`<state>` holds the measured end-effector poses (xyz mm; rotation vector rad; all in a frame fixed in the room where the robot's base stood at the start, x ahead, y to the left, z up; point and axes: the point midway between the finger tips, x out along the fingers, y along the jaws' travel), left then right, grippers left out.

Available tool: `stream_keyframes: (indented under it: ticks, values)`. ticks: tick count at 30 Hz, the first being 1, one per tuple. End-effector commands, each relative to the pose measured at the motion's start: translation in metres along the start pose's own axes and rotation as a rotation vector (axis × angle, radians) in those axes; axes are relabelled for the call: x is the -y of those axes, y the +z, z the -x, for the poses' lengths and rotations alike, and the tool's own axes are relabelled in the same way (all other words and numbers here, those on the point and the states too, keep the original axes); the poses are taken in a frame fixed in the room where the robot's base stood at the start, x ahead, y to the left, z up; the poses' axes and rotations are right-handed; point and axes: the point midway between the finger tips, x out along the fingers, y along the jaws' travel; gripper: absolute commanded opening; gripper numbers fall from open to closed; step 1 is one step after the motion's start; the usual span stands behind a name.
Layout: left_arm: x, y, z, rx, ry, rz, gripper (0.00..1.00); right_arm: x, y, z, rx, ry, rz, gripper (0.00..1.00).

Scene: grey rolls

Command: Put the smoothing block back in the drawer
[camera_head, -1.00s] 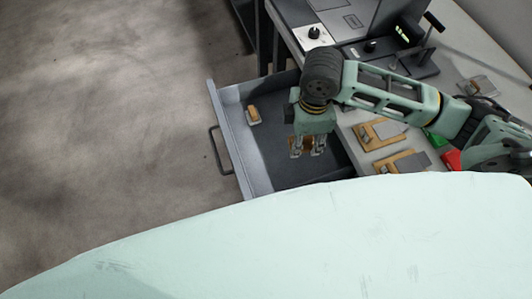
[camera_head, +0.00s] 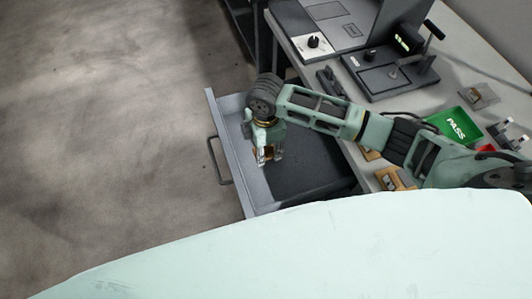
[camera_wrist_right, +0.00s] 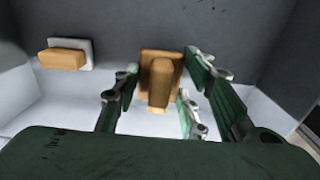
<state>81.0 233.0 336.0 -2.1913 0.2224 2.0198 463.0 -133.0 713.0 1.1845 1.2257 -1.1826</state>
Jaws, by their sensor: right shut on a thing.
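The open grey drawer (camera_head: 301,179) sticks out from the left side of the bench. My right gripper (camera_head: 266,158) is over the drawer, close to its front panel, with its fingers pointing down. It is shut on a wooden smoothing block, which also shows between the fingers in the right wrist view (camera_wrist_right: 160,80). I cannot tell whether this block touches the drawer floor. A second wooden block with a pale base (camera_wrist_right: 62,58) lies in the drawer, left of the gripper in the wrist view. In the head view my arm hides it. My left gripper is out of view.
The bench (camera_head: 465,50) carries a dark device (camera_head: 390,72), a green PASS tray (camera_head: 452,126) and a wooden piece (camera_head: 395,178) near its edge. The drawer handle (camera_head: 217,160) juts out over open floor. The drawer's inner right side looks clear.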

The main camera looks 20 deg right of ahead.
Motion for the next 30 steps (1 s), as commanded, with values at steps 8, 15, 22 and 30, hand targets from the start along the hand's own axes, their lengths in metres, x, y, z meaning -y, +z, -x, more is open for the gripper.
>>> stream_keyframes:
  ticks: [8, 15, 22, 30]
  values:
    - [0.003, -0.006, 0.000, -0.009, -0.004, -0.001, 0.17, 0.001, 0.001, -0.036, 0.002, -0.002, -0.001, 0.14]
    - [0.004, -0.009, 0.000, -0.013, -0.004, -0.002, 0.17, 0.001, 0.001, -0.038, 0.001, -0.001, 0.000, 0.14]
    - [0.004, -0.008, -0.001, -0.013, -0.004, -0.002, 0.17, 0.001, 0.001, -0.041, 0.002, -0.002, 0.000, 0.44]
    - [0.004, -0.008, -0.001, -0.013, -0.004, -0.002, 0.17, 0.001, 0.001, -0.041, 0.002, -0.002, 0.000, 0.57]
